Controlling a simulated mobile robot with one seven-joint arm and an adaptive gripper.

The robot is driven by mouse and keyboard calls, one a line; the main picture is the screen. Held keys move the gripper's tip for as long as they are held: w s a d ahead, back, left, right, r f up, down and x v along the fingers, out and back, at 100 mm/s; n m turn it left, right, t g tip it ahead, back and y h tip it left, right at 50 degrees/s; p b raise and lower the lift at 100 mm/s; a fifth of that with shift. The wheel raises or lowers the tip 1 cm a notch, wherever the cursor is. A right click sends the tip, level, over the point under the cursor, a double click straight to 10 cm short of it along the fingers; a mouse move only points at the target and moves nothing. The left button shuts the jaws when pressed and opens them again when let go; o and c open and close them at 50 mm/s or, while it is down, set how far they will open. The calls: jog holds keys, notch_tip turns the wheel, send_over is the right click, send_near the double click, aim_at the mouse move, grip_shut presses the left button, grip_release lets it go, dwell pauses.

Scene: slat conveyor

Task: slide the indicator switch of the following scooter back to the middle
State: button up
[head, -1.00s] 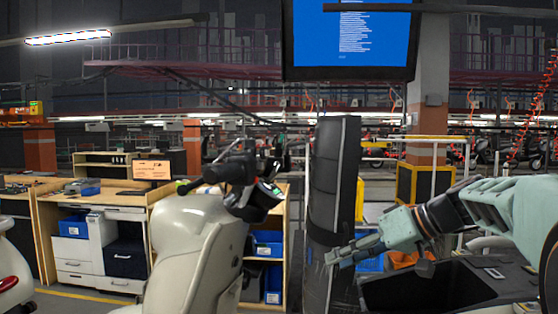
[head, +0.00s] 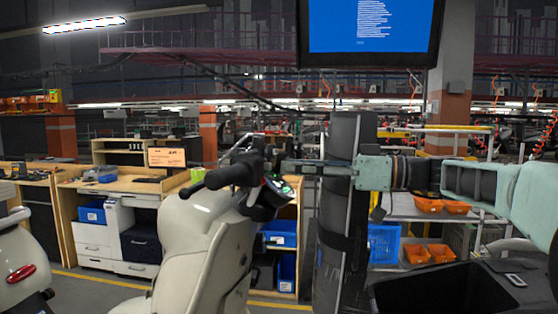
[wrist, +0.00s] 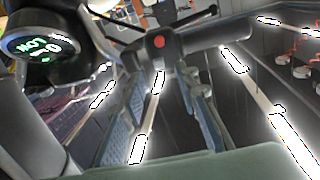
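The cream scooter (head: 195,235) stands left of centre in the head view, with its dark handlebar (head: 232,174) and a lit green display (head: 287,187). My gripper (head: 286,163) reaches in from the right at handlebar height, its fingertips close to the far end of the bar. In the wrist view, my gripper (wrist: 171,76) has its two fingers apart and nothing between them. Just beyond the tips is the dark switch housing (wrist: 168,62) with a red button (wrist: 159,41), and a grip runs right. The indicator slider and its position cannot be made out. The lit display (wrist: 38,46) is upper left.
A tall dark padded post (head: 338,225) stands right of the scooter, behind or beside my arm. A black open box (head: 430,290) is at lower right. Another scooter (head: 18,255) is at the left edge. Workbenches (head: 125,185) stand behind; a blue screen (head: 370,28) hangs above.

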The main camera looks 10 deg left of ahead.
aim_at(267, 166)
jog(key=shift+w+a+p, duration=0.15)
jog(key=shift+a+p, duration=0.1)
jog(key=shift+a, duration=0.8)
jog(key=shift+w+a+p, duration=0.1)
jog(key=shift+a+p, duration=0.15)
jog(key=shift+a, duration=0.8)
jog(key=shift+c, duration=0.4)
grip_shut()
